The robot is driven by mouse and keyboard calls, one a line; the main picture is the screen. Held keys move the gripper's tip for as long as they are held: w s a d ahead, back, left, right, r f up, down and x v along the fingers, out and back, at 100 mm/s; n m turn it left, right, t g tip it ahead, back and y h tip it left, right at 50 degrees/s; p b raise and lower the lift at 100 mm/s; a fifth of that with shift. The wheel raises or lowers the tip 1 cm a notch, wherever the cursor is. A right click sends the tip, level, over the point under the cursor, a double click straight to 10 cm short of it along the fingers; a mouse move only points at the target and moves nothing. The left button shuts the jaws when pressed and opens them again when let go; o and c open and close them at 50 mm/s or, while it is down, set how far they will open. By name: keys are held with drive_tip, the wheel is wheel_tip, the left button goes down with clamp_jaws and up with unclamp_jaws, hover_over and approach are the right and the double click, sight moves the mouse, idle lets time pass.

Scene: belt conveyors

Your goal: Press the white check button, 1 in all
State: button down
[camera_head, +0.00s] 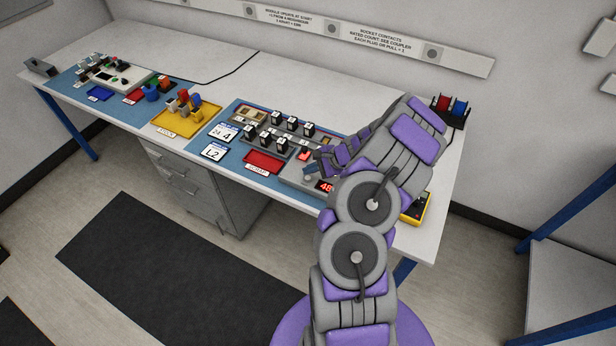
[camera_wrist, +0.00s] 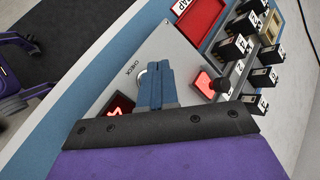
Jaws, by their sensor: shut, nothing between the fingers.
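The white check button (camera_wrist: 143,76) shows in the wrist view beside the CHECK label, on a light grey control panel (camera_wrist: 157,46). My gripper (camera_wrist: 154,68) is shut and empty. Its blue-grey fingertips overlap the button and hide most of it. I cannot tell whether they touch it. In the head view my gripper (camera_head: 313,169) is over the panel (camera_head: 291,178) at the right part of the bench. The button cannot be made out clearly there.
A red digital display (camera_head: 325,186) and a red square (camera_wrist: 205,84) lie beside the fingers. A red scrap tray (camera_head: 264,162) and several black blocks on rails (camera_head: 266,137) stand left of the panel in the head view.

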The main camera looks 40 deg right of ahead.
sight(310, 179)
drive_tip(key=shift+r+p, duration=1.45)
drive_tip(key=shift+r, duration=0.75)
drive_tip(key=w+a+r+n+g+y, duration=0.25)
drive_tip(key=a+r+n, duration=0.35)
drive_tip(key=a+r, duration=0.7)
drive_tip(key=s+a+r+n+g, duration=0.2)
drive_tip(key=s+a+r+n, duration=0.1)
drive_tip(key=a, duration=0.5)
drive_tip(key=s+a+r+n+g, duration=0.1)
drive_tip(key=s+a+r+n, duration=0.2)
drive_tip(key=a, duration=0.4)
drive_tip(key=s+a+r+n+g+h, duration=0.1)
drive_tip(key=s+a+r+n+h, duration=0.15)
drive_tip(key=s, duration=0.45)
drive_tip(key=s+a+r+n+g+h, duration=0.1)
drive_tip(key=s+a+r+n+g, duration=0.2)
drive_tip(key=s, duration=0.4)
drive_tip(key=s+d+n+h, duration=0.2)
drive_tip(key=s+h, duration=0.2)
drive_tip(key=s, duration=1.1)
drive_tip(key=shift+d+r+n+b, duration=0.15)
drive_tip(key=shift+r+n+b, duration=0.15)
drive_tip(key=shift+n+b, duration=0.1)
